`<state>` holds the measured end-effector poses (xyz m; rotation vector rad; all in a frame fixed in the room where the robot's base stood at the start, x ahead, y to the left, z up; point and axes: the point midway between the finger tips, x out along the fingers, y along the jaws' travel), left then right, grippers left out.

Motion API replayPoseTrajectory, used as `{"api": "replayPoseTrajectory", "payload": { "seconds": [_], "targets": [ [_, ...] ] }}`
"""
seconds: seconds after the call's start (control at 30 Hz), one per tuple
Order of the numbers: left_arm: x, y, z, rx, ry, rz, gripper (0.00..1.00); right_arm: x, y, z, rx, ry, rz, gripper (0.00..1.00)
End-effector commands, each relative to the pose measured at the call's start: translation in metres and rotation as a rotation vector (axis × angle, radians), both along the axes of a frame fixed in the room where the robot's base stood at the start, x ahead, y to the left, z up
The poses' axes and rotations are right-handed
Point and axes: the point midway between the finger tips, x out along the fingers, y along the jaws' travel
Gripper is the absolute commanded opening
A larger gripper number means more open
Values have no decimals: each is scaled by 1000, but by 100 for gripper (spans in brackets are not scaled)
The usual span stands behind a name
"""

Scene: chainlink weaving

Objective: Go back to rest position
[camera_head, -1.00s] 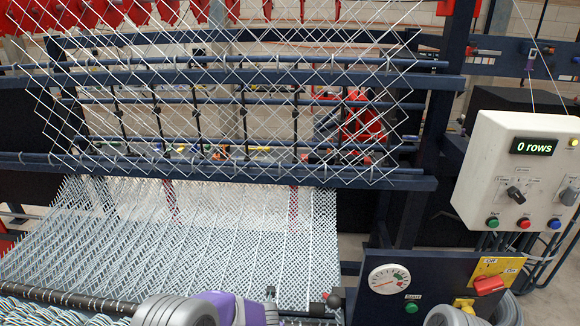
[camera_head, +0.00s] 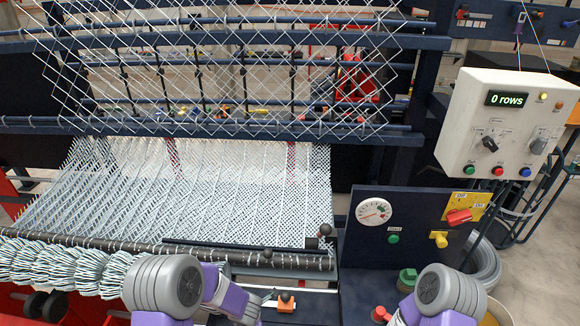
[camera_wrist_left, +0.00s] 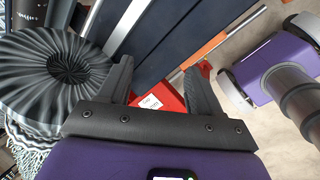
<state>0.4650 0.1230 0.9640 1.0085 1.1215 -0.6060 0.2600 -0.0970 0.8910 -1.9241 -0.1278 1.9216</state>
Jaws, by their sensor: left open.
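My left gripper (camera_wrist_left: 157,70) is open in the left wrist view, its two dark fingers spread apart with nothing held. Beyond and between the fingers is a red part with a white label (camera_wrist_left: 151,103), apart from them as far as I can tell. In the head view my left arm shows low in the picture with grey and purple links; its gripper is not clearly visible there. My right arm shows at the lower right, and its gripper is out of view.
The loom's woven mesh (camera_head: 200,195) ends at a dark front bar (camera_head: 130,245). A control box (camera_head: 512,125) reads "0 rows". A dark panel with a gauge (camera_head: 374,212) stands below. A ribbed grey round part (camera_wrist_left: 65,65) is left of the left gripper.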

Motion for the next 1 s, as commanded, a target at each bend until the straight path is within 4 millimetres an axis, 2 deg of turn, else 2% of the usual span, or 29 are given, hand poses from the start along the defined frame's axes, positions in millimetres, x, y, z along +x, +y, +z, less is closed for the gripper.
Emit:
{"api": "replayPoseTrajectory", "payload": {
  "seconds": [0.13,0.33,0.5,0.67,0.8,1.0],
  "targets": [
    [-40,12,-32,84,79,-379,64,0,0,0,0,0,0,43],
    [-103,8,-63,123,132,-965,64,0,0,0,0,0,0,43],
    [-158,-7,-75,95,93,-1421,64,0,0,0,0,0,0,43],
    [-207,-25,-73,45,-15,-1787,64,0,0,0,0,0,0,43],
    [-206,-27,-114,53,-28,-1811,64,0,0,-41,0,0,0,43],
    [-205,-27,-164,53,-27,-1809,64,0,0,-91,0,0,-1,43]
  ]
}}
